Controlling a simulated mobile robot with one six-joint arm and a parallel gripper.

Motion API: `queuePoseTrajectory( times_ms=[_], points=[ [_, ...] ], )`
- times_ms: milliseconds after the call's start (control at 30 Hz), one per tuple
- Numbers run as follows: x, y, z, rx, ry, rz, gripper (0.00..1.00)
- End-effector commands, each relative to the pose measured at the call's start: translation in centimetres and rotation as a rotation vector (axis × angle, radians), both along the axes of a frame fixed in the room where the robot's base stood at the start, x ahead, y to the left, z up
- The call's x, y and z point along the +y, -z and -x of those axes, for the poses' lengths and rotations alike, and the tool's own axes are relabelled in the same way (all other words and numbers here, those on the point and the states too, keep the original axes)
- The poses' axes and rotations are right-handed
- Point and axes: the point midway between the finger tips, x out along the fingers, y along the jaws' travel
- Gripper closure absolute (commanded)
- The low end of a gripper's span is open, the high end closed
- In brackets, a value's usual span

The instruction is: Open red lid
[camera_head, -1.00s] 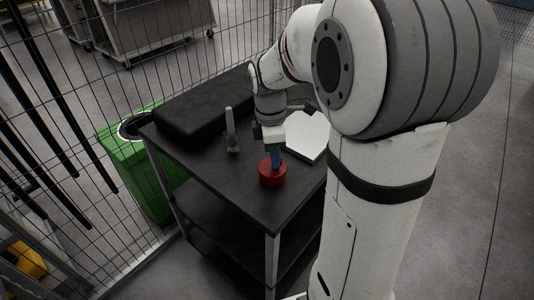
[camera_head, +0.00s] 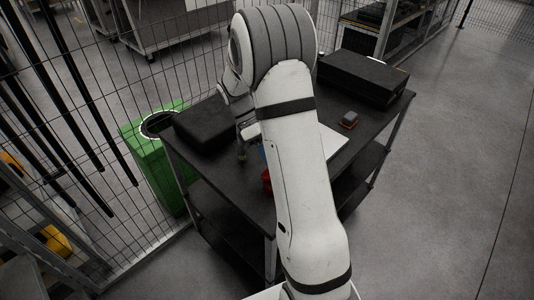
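The red lid (camera_head: 267,180) sits on the black cart top, near its front edge. My white arm hides most of it; only its left part shows. My gripper (camera_head: 262,153) is mostly hidden behind the arm. A small blue patch of it shows just above the red lid. I cannot tell whether its fingers are apart or touch the lid.
The black cart (camera_head: 222,175) also holds a black case (camera_head: 204,124), a brush (camera_head: 241,146), a white sheet (camera_head: 331,140), a small dark and orange item (camera_head: 349,119) and a larger black case (camera_head: 362,78). A green bin (camera_head: 152,170) stands left by the mesh fence. Floor at right is clear.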

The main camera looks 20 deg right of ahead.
Motion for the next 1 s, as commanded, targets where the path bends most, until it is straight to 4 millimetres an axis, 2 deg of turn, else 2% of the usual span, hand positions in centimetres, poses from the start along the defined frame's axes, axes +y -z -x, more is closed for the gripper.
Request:
queuePoseTrajectory(
  times_ms=[467, 500, 767, 1000],
  points=[
    [-0.33, -0.20, -0.31, 0.006, 0.010, 0.007, 1.00],
    [-0.33, -0.19, -0.30, 0.006, 0.010, 0.006, 0.77],
    [-0.31, -0.09, -0.22, 0.008, 0.011, 0.005, 0.55],
    [-0.30, -0.07, -0.21, 0.010, 0.012, 0.005, 0.55]
  ],
)
